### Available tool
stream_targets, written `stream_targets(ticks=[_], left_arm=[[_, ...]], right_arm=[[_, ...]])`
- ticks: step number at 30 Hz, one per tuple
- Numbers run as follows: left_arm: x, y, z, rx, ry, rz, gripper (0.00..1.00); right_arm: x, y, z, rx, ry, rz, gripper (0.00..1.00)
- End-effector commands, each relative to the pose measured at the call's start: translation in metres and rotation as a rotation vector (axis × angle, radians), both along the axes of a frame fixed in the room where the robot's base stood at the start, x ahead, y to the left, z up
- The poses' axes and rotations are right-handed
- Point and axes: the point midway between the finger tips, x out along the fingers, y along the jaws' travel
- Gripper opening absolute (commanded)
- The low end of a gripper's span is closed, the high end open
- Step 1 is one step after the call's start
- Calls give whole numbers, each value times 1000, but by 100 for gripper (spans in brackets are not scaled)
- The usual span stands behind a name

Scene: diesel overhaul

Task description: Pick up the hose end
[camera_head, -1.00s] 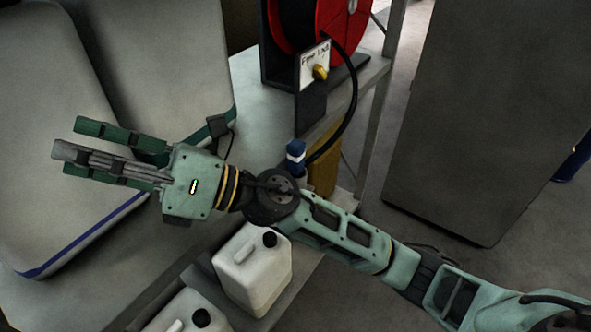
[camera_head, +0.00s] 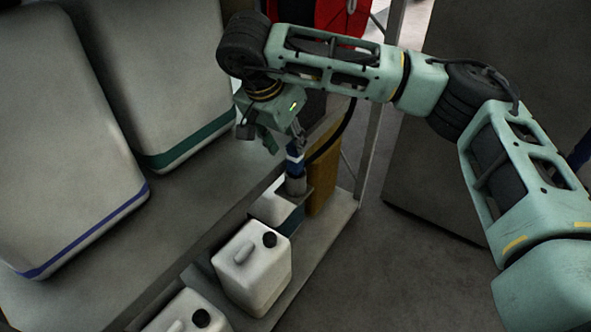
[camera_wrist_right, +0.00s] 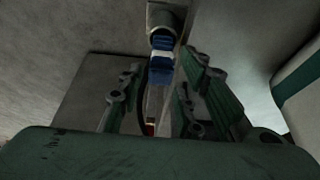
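The hose end (camera_head: 294,161) is blue with a white band. It stands upright in a grey cylindrical holder (camera_head: 297,186) at the shelf's edge, and the black hose (camera_head: 343,136) curves up behind it. In the right wrist view the hose end (camera_wrist_right: 162,66) shows in the gap between the fingertips, with the holder (camera_wrist_right: 163,22) beyond it. My right gripper (camera_head: 285,142) is open, points down and is just above and beside the hose end. I cannot tell whether a finger touches it. My left gripper is not in view.
White jugs (camera_head: 253,275) stand on the lower shelf in front. Large white containers with a blue stripe (camera_head: 65,150) and a green stripe (camera_head: 165,80) stand at left. A red hose reel (camera_head: 338,17) is behind my arm. A yellow-brown block (camera_head: 323,180) is right of the holder.

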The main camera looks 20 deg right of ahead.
Motion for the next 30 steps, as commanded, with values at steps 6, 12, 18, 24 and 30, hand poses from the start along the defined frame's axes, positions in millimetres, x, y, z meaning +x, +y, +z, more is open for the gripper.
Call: stream_targets(ticks=[6, 12, 18, 24, 30], left_arm=[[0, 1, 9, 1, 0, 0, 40], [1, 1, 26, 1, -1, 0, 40], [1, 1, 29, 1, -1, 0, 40], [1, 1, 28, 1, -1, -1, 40], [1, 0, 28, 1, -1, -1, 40]], right_arm=[[5, -8, -21, -2, 4, -1, 33], [13, -15, -48, 0, 5, 0, 33], [17, -20, -67, 0, 3, 0, 33], [18, -20, -68, 1, 2, 1, 33], [17, -20, -68, 1, 2, 1, 16]])
